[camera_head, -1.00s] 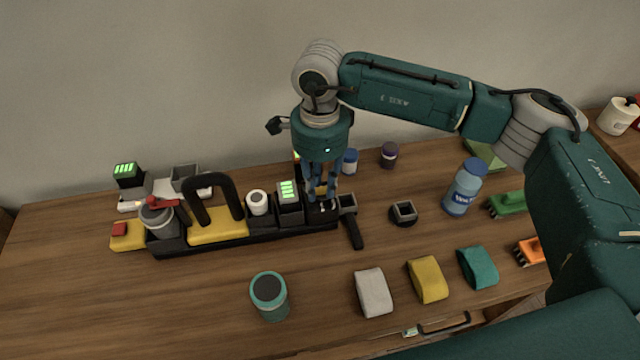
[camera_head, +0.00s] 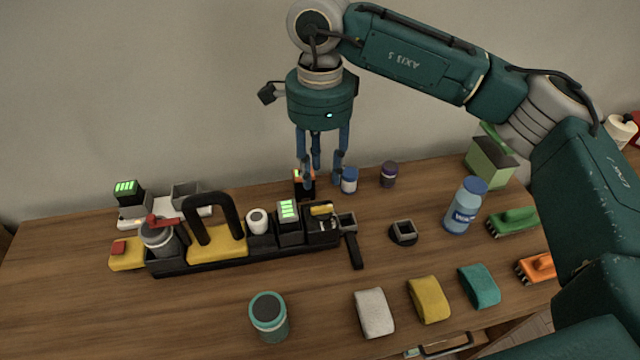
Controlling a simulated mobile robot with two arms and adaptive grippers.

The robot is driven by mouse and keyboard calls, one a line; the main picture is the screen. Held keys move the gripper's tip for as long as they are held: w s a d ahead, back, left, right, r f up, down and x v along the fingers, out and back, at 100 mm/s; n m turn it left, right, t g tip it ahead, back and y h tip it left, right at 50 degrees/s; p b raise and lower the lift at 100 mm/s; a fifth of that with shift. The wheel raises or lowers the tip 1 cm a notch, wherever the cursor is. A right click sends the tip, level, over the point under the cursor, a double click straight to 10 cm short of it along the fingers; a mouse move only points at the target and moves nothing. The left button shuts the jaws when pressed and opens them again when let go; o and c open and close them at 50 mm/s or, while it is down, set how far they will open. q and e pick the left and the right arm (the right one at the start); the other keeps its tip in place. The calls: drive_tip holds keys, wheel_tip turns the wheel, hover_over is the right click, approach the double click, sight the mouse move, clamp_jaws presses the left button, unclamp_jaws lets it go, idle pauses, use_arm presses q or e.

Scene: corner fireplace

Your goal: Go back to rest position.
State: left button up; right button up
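My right gripper (camera_head: 320,182) hangs from the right arm, fingers pointing down and spread apart, with nothing visible between them. It is above the back right part of the black tool tray (camera_head: 270,255), clear of it. The tray holds a yellow piece with a black loop handle (camera_head: 215,232), a white roll (camera_head: 257,221), a black block with green bars (camera_head: 289,222) and a small yellow-topped item (camera_head: 322,213) in its right end. My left gripper is not in view.
White, yellow (camera_head: 429,299) and teal sponges lie in front. A teal canister (camera_head: 268,316) stands at front centre. Bare wood lies at front left.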

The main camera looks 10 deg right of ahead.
drive_tip(key=shift+r, duration=0.6)
drive_tip(key=shift+r, duration=0.1)
